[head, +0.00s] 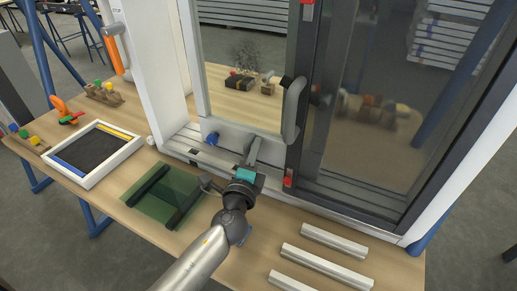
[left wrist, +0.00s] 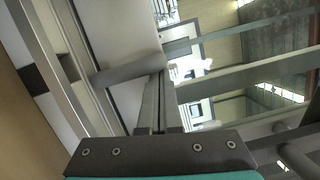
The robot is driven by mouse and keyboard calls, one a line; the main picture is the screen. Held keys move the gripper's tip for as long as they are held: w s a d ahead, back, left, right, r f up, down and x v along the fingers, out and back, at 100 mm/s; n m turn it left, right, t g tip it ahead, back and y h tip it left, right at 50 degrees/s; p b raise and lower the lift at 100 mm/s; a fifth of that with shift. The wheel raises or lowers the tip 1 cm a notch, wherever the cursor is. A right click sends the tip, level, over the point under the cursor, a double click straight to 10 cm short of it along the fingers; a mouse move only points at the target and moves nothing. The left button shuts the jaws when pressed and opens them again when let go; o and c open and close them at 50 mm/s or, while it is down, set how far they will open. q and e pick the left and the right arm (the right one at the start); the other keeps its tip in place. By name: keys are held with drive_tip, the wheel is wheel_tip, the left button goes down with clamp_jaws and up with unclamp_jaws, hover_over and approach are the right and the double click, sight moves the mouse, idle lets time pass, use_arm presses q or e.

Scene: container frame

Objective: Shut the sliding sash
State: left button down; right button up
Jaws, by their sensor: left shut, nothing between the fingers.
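The sliding sash is a white-framed pane (head: 197,62) with clear glass, standing upright in the window frame, with a tall grey handle (head: 292,108) on its right side. A dark-framed panel (head: 306,75) with tinted glass stands to its right. My left gripper (head: 254,150) is shut and empty, low in front of the sash's bottom rail, below and left of the handle. In the left wrist view its fingers (left wrist: 157,102) lie together, with a grey rounded bar (left wrist: 128,71) near their tips; I cannot tell whether they touch. My right gripper is not in view.
The sill has long tracks (head: 345,204). On the wooden bench, a framed dark tray (head: 137,143) and green glass pieces (head: 145,206) lie left of my arm. Several white bars (head: 328,262) lie to the right. Small red and blue parts sit near the frame.

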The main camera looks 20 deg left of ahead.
sight(224, 127)
use_arm(q)
drive_tip(key=a, duration=0.3)
drive_tip(key=a+b, duration=0.1)
drive_tip(key=a, duration=0.5)
drive_tip(key=shift+w+a, duration=0.35)
drive_tip(key=shift+a, duration=0.05)
drive_tip(key=shift+a+r, duration=0.1)
drive_tip(key=shift+a, duration=0.1)
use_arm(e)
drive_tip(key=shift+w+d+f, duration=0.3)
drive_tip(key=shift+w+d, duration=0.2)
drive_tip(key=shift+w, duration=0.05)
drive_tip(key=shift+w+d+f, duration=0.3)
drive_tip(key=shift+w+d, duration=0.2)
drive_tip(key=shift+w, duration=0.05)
